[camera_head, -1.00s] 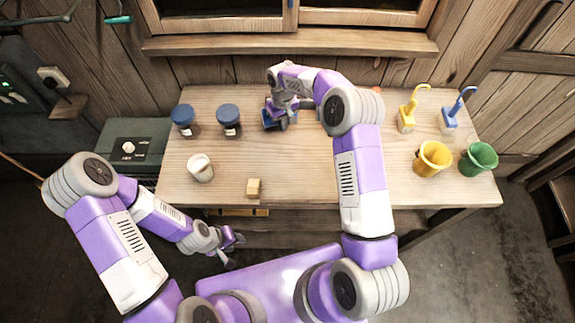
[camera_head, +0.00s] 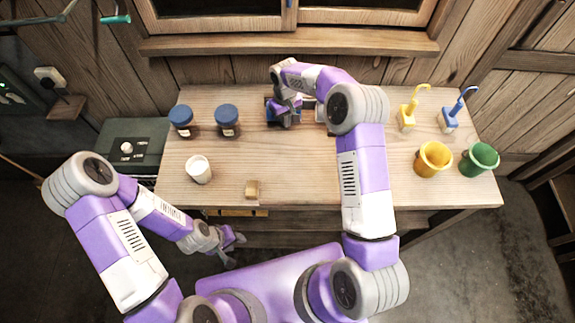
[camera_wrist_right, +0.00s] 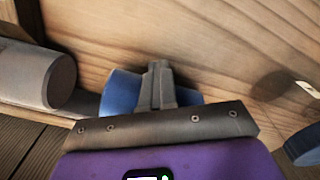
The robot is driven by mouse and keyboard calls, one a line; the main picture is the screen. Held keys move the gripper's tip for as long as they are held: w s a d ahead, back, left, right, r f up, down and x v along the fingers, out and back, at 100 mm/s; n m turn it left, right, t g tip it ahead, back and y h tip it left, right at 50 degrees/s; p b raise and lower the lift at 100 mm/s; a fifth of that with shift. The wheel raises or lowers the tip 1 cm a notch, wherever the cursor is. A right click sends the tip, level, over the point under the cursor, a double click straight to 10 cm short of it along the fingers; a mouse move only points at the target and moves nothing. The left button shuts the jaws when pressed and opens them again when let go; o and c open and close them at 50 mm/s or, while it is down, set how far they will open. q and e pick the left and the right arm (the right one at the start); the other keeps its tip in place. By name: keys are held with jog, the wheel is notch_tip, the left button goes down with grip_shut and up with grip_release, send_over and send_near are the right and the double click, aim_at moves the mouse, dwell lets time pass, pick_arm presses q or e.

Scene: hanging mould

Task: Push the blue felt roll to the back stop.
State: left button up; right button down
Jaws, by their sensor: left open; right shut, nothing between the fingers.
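The blue felt roll (camera_head: 270,113) is at the back of the table, largely hidden by my right gripper in the head view. In the right wrist view, the blue roll (camera_wrist_right: 122,92) shows behind the fingers and on both sides of them. My right gripper (camera_head: 284,122) is shut and empty, close against the roll; it also shows in the right wrist view (camera_wrist_right: 158,80). I cannot tell whether it touches the roll. My left gripper (camera_head: 236,252) is open and empty, low in front of the table. I cannot make out the back stop.
A grey cylinder (camera_wrist_right: 40,75) lies beside the blue roll. Two blue-lidded jars (camera_head: 228,120) stand left of my right gripper. A white cup (camera_head: 199,169) and a small wooden block (camera_head: 252,189) are nearer the front. Yellow (camera_head: 433,158) and green (camera_head: 479,159) pots stand right.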

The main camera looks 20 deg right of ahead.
jog(key=shift+s+d+r, duration=0.1)
jog(key=shift+s+d, duration=0.1)
jog(key=shift+d, duration=0.15)
jog(key=shift+s+a, duration=0.4)
jog(key=shift+s+a+r, duration=0.1)
jog(key=shift+s+r, duration=0.05)
jog(key=shift+s, duration=0.3)
jog(key=s+a+r+p, duration=0.1)
jog(key=s+r+p, duration=0.2)
jog(key=r, duration=0.4)
